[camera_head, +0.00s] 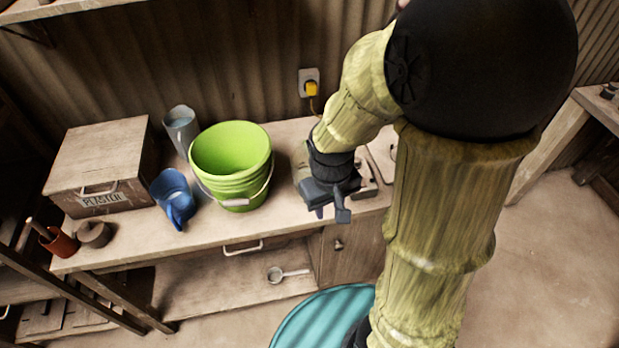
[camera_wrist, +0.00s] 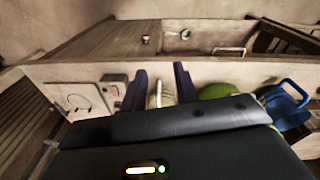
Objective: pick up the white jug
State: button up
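My gripper (camera_head: 332,212) hangs over the worktop, right of the green bucket. In the wrist view its two dark fingers (camera_wrist: 160,88) stand apart. A pale, cream-coloured thing (camera_wrist: 162,98) shows between and beyond them; I cannot tell whether it is the white jug or whether the fingers touch it. In the head view a pale bit (camera_head: 301,160) shows behind my gripper, mostly hidden. A tall pale grey jug (camera_head: 181,129) stands at the back, left of the bucket. No clearly white jug is seen in full.
The green bucket (camera_head: 232,160) and a blue jug (camera_head: 173,197) stand on the worktop (camera_head: 215,220). A yellow plug (camera_head: 311,88) sits in the wall socket. A metal pan (camera_head: 275,273) lies on the lower shelf.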

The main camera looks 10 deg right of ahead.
jog(key=w+a+f+n+g+h+b, duration=0.1)
jog(key=w+a+f+n+g+h, duration=0.15)
jog(key=f+n+h, duration=0.3)
jog(key=w+a+f+n+g+h+b, duration=0.1)
jog(key=w+a+f+n+h, duration=0.1)
jog(key=a+f+n+h, duration=0.25)
jog(key=w+a+f+n+t+h, duration=0.1)
jog(key=a+n+t+h, duration=0.1)
jog(key=a+n, duration=0.1)
jog(key=w+a+f+n+t+h+b, duration=0.1)
jog(key=w+a+n+t+h, duration=0.1)
jog(key=n+t, duration=0.1)
jog(key=w+a+f+n+t+h, duration=0.1)
jog(key=a+n+t+h, duration=0.1)
jog(key=a+t, duration=0.1)
jog(key=shift+w+a+f+n+h, duration=0.15)
jog(key=shift+w+a+n+h, duration=0.15)
jog(key=shift+n+h, duration=0.1)
jog(key=shift+d, duration=0.1)
jog(key=p+x, duration=0.3)
jog(key=x, duration=0.8)
jog(key=shift+d, duration=0.2)
jog(key=shift+w+d, duration=0.1)
jog(key=shift+d, duration=0.3)
